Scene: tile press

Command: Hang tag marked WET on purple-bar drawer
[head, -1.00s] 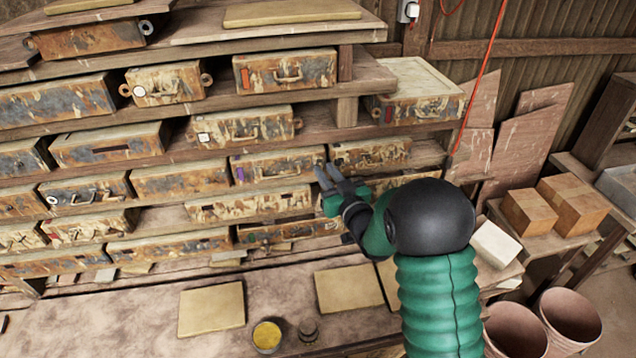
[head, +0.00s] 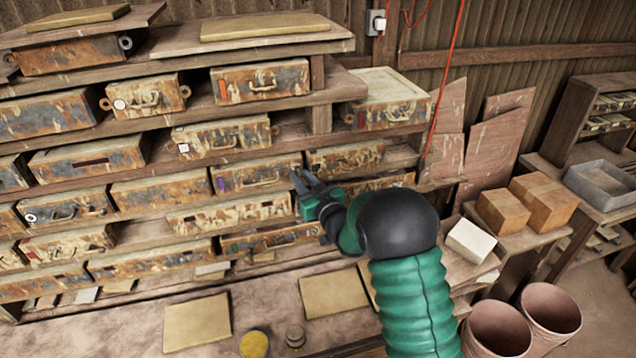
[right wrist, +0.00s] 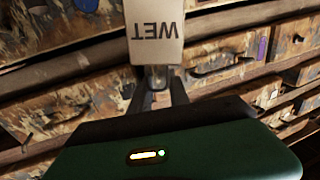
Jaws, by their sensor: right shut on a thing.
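The purple-bar drawer (head: 258,173) is a rusty, mottled drawer with a purple bar at its left end and a wire handle, in the middle of the rack. It also shows in the right wrist view, where the purple bar (right wrist: 262,46) is at upper right. My right gripper (head: 302,181) is in front of the rack near that drawer's right end. It is shut on the WET tag (right wrist: 156,30), a pale tag whose lettering appears upside down in the wrist view. The tag cannot be made out in the head view. My left gripper is not in view.
Rusty drawers with other coloured marks fill the shelves around. A bench (head: 130,333) below holds flat tan slabs (head: 197,322) and a yellow-filled pot (head: 254,344). Cardboard boxes (head: 503,211) and buckets (head: 499,327) stand at the right. An orange cord (head: 444,90) hangs beside the rack.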

